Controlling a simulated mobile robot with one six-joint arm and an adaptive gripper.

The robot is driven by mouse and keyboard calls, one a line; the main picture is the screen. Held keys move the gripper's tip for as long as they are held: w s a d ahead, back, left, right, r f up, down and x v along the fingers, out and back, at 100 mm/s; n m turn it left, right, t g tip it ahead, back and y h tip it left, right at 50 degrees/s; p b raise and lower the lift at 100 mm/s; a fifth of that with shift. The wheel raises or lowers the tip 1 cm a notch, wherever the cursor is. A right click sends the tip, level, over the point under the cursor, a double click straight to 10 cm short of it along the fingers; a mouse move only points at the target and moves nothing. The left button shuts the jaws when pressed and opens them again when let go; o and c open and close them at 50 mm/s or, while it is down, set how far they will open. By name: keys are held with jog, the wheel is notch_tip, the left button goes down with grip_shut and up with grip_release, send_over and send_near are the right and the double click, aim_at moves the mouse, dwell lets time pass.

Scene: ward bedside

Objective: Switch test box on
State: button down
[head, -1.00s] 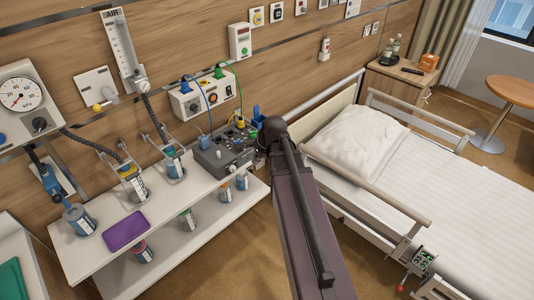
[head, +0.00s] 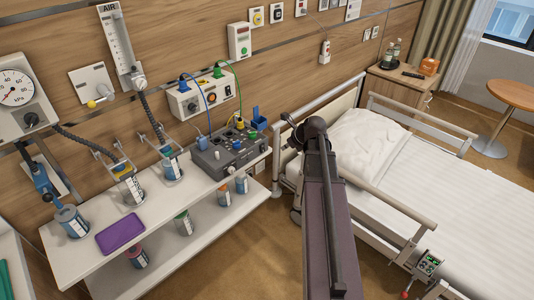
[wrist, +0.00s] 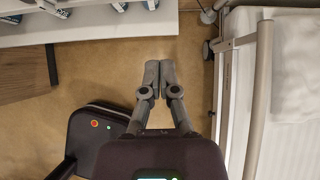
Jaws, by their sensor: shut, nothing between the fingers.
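The test box, a dark grey box (head: 222,158) with knobs and coloured sockets on top, sits at the right end of the upper white shelf in the head view. A blue and a green cable run up from it to a white wall unit (head: 203,97). Its switch position is too small to tell. In the wrist view my gripper (wrist: 158,82) is shut and empty above bare floor, between shelf and bed. In the head view my arm stands right of the test box, apart from it, and the fingertips cannot be made out. The test box is not seen in the wrist view.
The bed's rail (head: 390,204) and white pillow (head: 372,140) are close to the right of my arm. The white shelf (head: 75,256) holds several bottles and a purple pad (head: 120,233).

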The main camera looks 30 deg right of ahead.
aim_at(263, 148)
jog(key=shift+w+f, duration=0.1)
jog(key=shift+f, duration=0.05)
dwell(0.4)
jog(key=shift+w+a+r+b+x, duration=0.1)
jog(key=shift+w+r+b+x, duration=0.25)
jog(key=shift+b+x, duration=1.4)
jog(key=shift+w+a+r+b+x, duration=0.1)
jog(key=shift+w+r+b+x, duration=0.25)
jog(key=shift+b+x, duration=1.4)
jog(key=shift+w+a+r+b+x, duration=0.15)
jog(key=shift+w+b+x, duration=0.4)
jog(key=shift+x, duration=2.2)
jog(key=shift+s+d+b, duration=0.2)
jog(key=shift+d+b, duration=0.1)
jog(key=shift+d, duration=0.05)
